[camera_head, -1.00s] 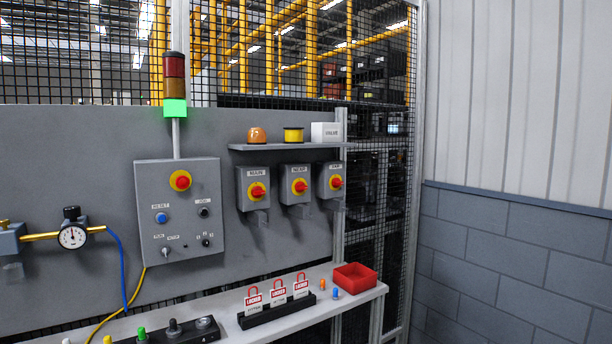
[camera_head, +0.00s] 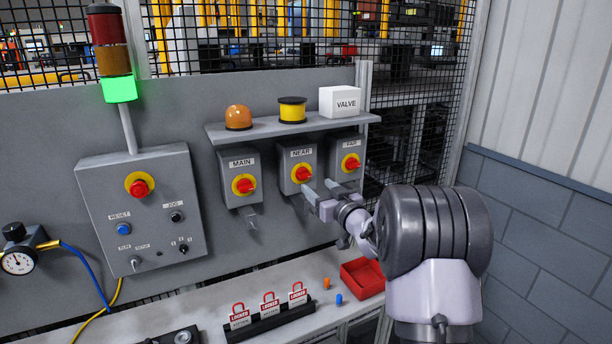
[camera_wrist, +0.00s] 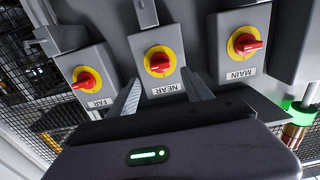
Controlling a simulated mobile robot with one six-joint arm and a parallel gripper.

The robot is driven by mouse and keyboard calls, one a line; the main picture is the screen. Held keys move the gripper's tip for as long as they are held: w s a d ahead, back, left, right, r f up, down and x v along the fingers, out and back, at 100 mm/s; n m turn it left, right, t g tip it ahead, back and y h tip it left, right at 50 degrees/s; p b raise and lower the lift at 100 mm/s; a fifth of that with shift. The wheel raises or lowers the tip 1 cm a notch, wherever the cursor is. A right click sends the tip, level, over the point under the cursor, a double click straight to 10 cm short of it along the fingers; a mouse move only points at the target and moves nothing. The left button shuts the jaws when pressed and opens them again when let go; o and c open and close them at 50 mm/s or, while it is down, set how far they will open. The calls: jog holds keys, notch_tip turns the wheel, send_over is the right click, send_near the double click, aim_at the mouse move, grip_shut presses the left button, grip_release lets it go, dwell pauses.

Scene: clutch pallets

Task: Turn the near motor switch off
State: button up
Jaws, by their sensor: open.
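The near motor switch (camera_head: 301,173) is a grey box labelled NEAR with a red knob on a yellow disc, mounted between the MAIN switch (camera_head: 243,184) and the FAR switch (camera_head: 351,163). The NEAR knob also shows in the wrist view (camera_wrist: 159,63), where the picture is upside down. My gripper (camera_head: 318,190) is open and empty in front of the NEAR box. In the wrist view its two fingers (camera_wrist: 163,90) point at the box, one either side of the NEAR label, and the knob shows beyond them. I cannot tell whether the fingers touch the box.
A shelf (camera_head: 270,129) above the switches holds an orange dome, a yellow spool and a white VALVE box (camera_head: 340,101). Below, a bench (camera_head: 205,318) carries red LOCKED tags (camera_head: 269,306) and a red tray (camera_head: 361,281). A control panel (camera_head: 143,208) stands left, under a lit green stack light (camera_head: 120,89).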

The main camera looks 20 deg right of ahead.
aim_at(306, 177)
jog(key=w, duration=0.7)
jog(key=shift+w+a+r, duration=0.1)
jog(key=shift+w+a, duration=0.1)
jog(key=shift+w, duration=0.1)
grip_shut()
